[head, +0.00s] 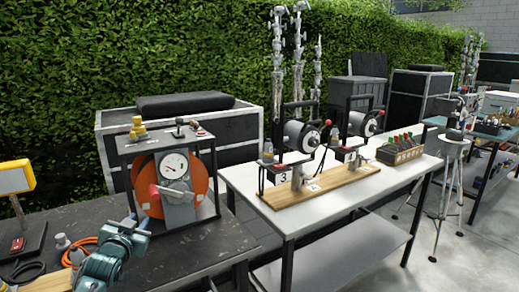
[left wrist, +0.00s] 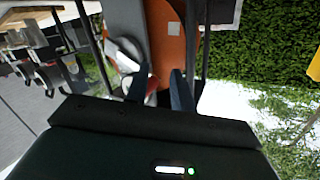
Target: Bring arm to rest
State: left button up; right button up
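My left gripper (head: 137,224) is low in the left part of the head view, in front of the orange wheel device (head: 200,190). In the left wrist view the two dark fingers (left wrist: 160,82) stand apart with a gap between them, and nothing is clearly held. My right gripper is in neither view.
The device stands on a dark table (head: 235,237). An orange cable (head: 85,241) and a yellow-framed box (head: 15,178) are at the left. A white table (head: 235,178) with numbered reel stands is to the right. A hedge (head: 180,50) lies behind.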

pick_arm(q)
jog(key=s+d+f+m+g+h, duration=0.1)
jog(key=s+d+f+g, duration=0.1)
jog(key=s+d+f, duration=0.55)
jog(key=s+d+f+g+h, duration=0.15)
jog(key=s+d+f, duration=0.25)
jog(key=s+f, duration=0.55)
jog(key=s+d+f+g+h, duration=0.1)
jog(key=s+d+f, duration=0.1)
jog(key=s, duration=0.8)
jog(key=s+d+f+n+g+h, duration=0.1)
jog(key=s+d, duration=0.4)
jog(key=s, duration=0.5)
jog(key=shift+d+f, duration=0.15)
jog(key=shift+f, duration=0.5)
jog(key=shift+s+g, duration=0.1)
jog(key=shift+g, duration=0.15)
